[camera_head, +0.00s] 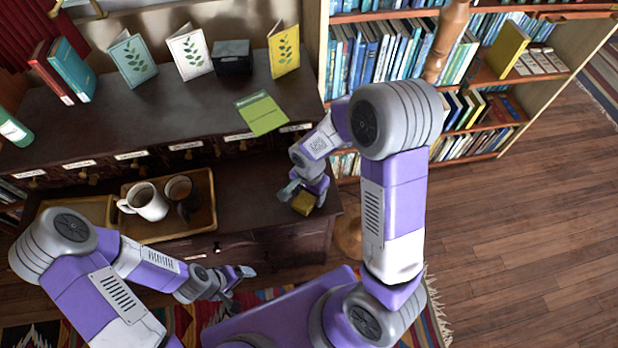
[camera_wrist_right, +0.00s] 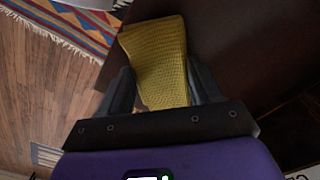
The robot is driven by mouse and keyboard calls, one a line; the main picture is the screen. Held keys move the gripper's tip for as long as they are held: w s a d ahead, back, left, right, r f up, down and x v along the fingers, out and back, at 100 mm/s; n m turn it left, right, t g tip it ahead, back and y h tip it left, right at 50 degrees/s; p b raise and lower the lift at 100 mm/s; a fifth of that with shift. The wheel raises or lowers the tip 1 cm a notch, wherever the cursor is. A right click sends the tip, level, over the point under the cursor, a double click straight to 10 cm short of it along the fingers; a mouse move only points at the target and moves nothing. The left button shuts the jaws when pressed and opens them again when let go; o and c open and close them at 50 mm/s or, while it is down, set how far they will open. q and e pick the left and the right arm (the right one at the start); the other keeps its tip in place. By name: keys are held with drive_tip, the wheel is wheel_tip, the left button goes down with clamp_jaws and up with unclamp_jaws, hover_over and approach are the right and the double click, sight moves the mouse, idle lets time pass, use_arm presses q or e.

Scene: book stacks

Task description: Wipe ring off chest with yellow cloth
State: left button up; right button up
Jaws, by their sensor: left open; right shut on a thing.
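The yellow cloth (camera_head: 303,203) is at the right end of the dark wooden chest (camera_head: 262,228), under my right gripper (camera_head: 300,194). In the right wrist view the cloth (camera_wrist_right: 158,60) sits between the two fingers of my right gripper (camera_wrist_right: 163,88), which is shut on it. The cloth hides the chest surface beneath it, and I cannot tell whether it touches the top. No ring mark is clear to me on the visible chest top. My left gripper (camera_head: 236,280) is open and empty in front of the chest, to the left of the cloth.
A tray (camera_head: 208,222) on the chest holds a white mug (camera_head: 147,202) and a dark mug (camera_head: 181,194). A green booklet (camera_head: 262,113) lies on the upper shelf behind. A bookcase (camera_head: 400,60) stands at the back right. The wooden floor (camera_head: 520,230) at right is clear.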

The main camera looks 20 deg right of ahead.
wheel_tip(320, 180, up, 3)
drive_tip(key=shift+f+p, duration=0.1)
drive_tip(key=shift+p, duration=0.5)
drive_tip(key=shift+r+p, duration=1.75)
drive_tip(key=shift+r, duration=0.55)
